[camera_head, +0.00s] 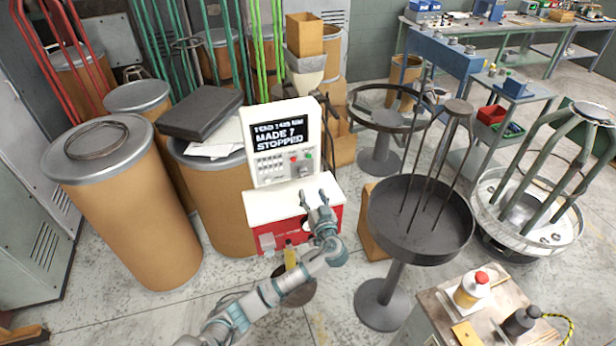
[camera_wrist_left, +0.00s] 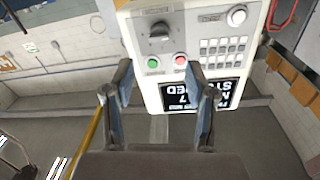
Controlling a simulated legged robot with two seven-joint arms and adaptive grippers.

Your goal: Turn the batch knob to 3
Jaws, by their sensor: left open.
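The machine's white control panel (camera_head: 283,141) stands upright in the middle of the head view. Its black display reads "MADE 7" and "STOPPED". A dark knob (camera_wrist_left: 160,33) shows on the panel in the wrist view, which is upside down; its setting and label are too small to read. The knob is small in the head view (camera_head: 304,168), below a green and a red button. My left gripper (camera_head: 314,195) is open and empty in front of the panel, below the knob. Its fingers (camera_wrist_left: 158,75) show apart in the wrist view, not touching the knob. My right gripper is not in view.
Green (camera_wrist_left: 153,63) and red (camera_wrist_left: 180,60) buttons and a keypad (camera_wrist_left: 224,46) sit close to the knob. The machine's red-and-white base (camera_head: 290,215) lies under my gripper. Brown drums (camera_head: 135,205) crowd the left. A dark round dish (camera_head: 420,215) stands at the right.

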